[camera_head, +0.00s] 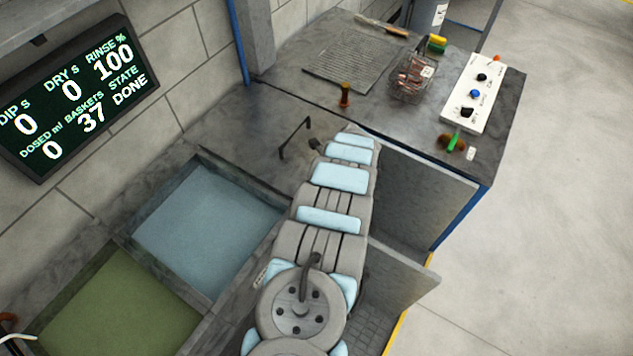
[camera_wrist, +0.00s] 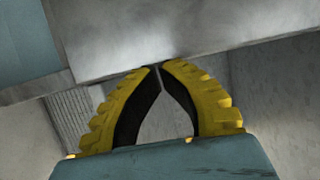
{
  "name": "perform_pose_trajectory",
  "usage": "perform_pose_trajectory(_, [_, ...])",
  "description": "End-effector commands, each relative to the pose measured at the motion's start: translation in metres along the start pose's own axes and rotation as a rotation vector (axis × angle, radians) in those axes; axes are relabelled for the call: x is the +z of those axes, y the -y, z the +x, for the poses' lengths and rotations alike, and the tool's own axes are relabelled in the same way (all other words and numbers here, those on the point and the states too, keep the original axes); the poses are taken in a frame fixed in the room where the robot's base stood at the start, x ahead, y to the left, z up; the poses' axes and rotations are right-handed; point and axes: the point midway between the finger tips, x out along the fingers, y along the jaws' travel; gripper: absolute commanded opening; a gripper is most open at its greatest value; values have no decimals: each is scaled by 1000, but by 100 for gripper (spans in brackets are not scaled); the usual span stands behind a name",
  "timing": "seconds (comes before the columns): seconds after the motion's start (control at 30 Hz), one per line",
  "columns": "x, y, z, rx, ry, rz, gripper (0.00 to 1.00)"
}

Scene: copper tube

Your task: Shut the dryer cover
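A flat grey panel with a dark bar handle (camera_head: 295,138) lies level behind the blue tank in the head view. It looks like the dryer cover, but I cannot tell for sure. My arm stretches over its right side and hides part of it. My gripper is hidden by the arm in the head view. In the wrist view my gripper (camera_wrist: 160,68) has yellow fingers with dark pads, their tips together and nothing visible between them. The tips are at the lower edge of a grey metal slab (camera_wrist: 190,35). I cannot tell whether they touch it.
A blue tank (camera_head: 205,230) and a green tank (camera_head: 120,310) are on the left. Behind are a wire basket (camera_head: 412,80), a control box (camera_head: 478,92) and a brown peg (camera_head: 345,94). Grey upright panels (camera_head: 425,190) stand right of my arm. Floor is clear on the right.

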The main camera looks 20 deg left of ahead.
Motion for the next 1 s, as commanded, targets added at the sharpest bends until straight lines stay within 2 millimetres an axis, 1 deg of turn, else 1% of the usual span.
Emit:
perform_pose_trajectory(0.27, [-4, 0, -2, 1, -1, 2, 0])
perform_pose_trajectory(0.37, [-12, -1, -7, 3, -1, 2, 0])
perform_pose_trajectory(0.53, [-38, -2, -20, 4, -1, 4, 0])
perform_pose_trajectory(0.67, [-36, 0, -30, 1, 0, 0, 0])
perform_pose_trajectory(1.0, [-34, 0, -67, 1, 2, -1, 0])
